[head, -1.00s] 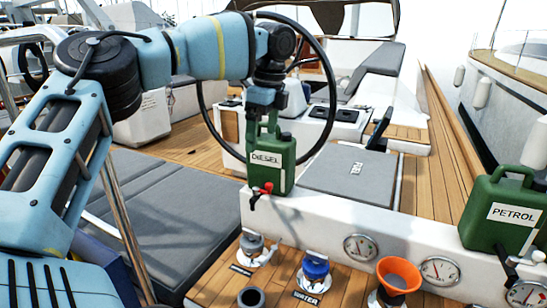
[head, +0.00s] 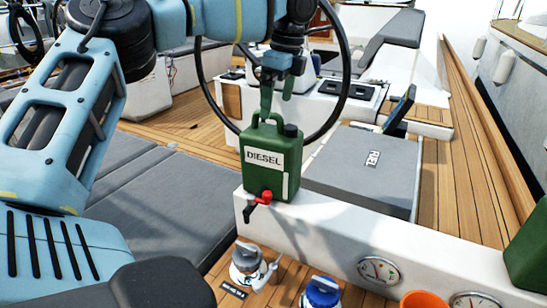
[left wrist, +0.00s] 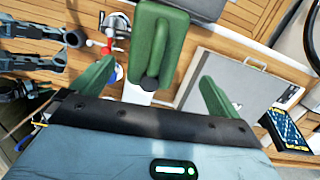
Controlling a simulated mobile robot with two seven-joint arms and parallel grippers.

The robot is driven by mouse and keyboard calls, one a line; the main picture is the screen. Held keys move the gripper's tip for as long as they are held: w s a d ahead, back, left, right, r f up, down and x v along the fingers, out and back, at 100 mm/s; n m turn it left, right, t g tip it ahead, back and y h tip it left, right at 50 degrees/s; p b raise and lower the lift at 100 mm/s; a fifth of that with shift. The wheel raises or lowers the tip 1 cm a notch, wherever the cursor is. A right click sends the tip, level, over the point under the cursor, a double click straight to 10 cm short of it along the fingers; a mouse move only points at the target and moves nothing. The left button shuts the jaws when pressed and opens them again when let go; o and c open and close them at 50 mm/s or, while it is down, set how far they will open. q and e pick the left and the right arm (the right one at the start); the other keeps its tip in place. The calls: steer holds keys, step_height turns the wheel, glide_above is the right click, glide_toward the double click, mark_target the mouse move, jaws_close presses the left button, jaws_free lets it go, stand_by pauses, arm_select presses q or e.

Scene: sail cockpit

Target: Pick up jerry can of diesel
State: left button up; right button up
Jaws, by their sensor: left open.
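The green diesel jerry can (head: 268,172), labelled DIESEL, stands upright on the white cockpit ledge. It has a loop handle on top, a black cap and a red tap low on its front. In the left wrist view the can (left wrist: 155,35) lies beyond and between the fingers, with its black cap nearest. My left gripper (head: 276,92) is open, pointing down just above the can's handle. Its two green fingers also show in the left wrist view (left wrist: 156,74), apart with nothing between their pads. Whether a finger touches the handle cannot be told.
The steering wheel (head: 340,97) stands behind the can. Valves (head: 248,263), gauges (head: 379,270) and an orange funnel (head: 425,299) are in front.

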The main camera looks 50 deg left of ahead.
mark_target(274, 117)
arm_select(q)
steer(key=shift+s+d, duration=0.1)
steer(key=shift+s+f, duration=0.1)
steer(key=shift+f, duration=0.05)
steer(key=shift+a+f, duration=0.2)
steer(key=shift+f, duration=0.9)
steer(key=shift+s+a+f+p, duration=0.15)
steer(key=shift+s+f+p, duration=0.1)
steer(key=shift+f, duration=1)
steer(key=shift+s+a+f+p, duration=0.1)
steer(key=shift+f+p, duration=0.1)
steer(key=shift+f, duration=1.05)
steer(key=shift+c, duration=0.4)
steer(key=c, duration=1.9)
steer(key=shift+w+r, duration=0.1)
steer(key=shift+r, duration=0.05)
